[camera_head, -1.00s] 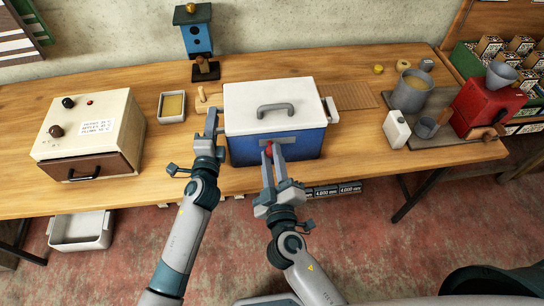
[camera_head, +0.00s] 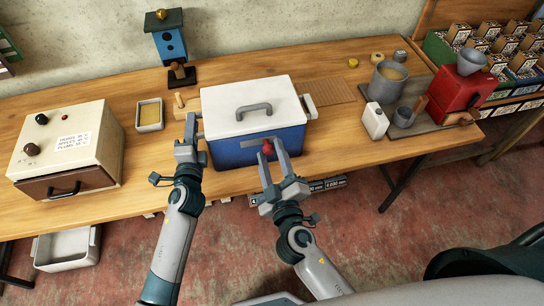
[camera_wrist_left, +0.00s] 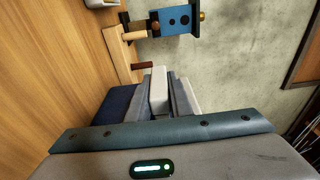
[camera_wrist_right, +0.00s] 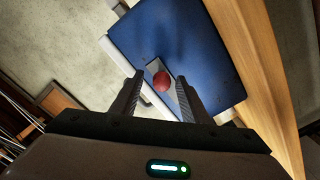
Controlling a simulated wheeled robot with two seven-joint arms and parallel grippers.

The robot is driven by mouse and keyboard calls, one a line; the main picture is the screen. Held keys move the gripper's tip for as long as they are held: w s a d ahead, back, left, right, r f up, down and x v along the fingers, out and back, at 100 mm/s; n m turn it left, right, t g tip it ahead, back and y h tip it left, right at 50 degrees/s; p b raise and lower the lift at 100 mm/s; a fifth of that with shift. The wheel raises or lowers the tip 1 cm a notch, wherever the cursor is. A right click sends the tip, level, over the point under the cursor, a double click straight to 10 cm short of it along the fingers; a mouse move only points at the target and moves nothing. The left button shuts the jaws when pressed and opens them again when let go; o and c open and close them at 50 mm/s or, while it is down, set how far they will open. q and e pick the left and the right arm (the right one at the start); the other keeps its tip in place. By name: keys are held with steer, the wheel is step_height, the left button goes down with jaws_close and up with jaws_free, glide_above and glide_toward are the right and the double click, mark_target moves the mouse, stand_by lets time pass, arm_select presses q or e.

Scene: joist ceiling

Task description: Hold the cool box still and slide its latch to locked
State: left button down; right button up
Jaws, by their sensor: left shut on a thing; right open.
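The blue cool box (camera_head: 230,155) with a white lid (camera_head: 225,105) stands closed on the wooden table. My left gripper (camera_head: 190,136) is shut on the pale handle at the box's left side; the left wrist view shows this handle (camera_wrist_left: 159,90) between the fingers. My right gripper (camera_head: 271,156) is open in front of the box, its fingers either side of the knob. The right wrist view shows the red knob (camera_wrist_right: 162,81) between the spread fingers, with gaps.
A cream unit with a drawer (camera_head: 70,150) and a small tray (camera_head: 150,114) stand left. A blue birdhouse (camera_head: 170,42) is behind. The table's front edge is close below the box.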

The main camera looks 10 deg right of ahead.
arm_select(q)
steer(key=shift+a, duration=0.1)
arm_select(e)
steer(key=s, duration=1.2)
arm_select(q)
steer(key=c, duration=1.5)
jaws_free()
steer(key=s, duration=0.4)
steer(key=s+a, duration=0.1)
steer(key=s, duration=0.6)
steer(key=shift+s+a, duration=0.25)
steer(key=shift+s, duration=0.15)
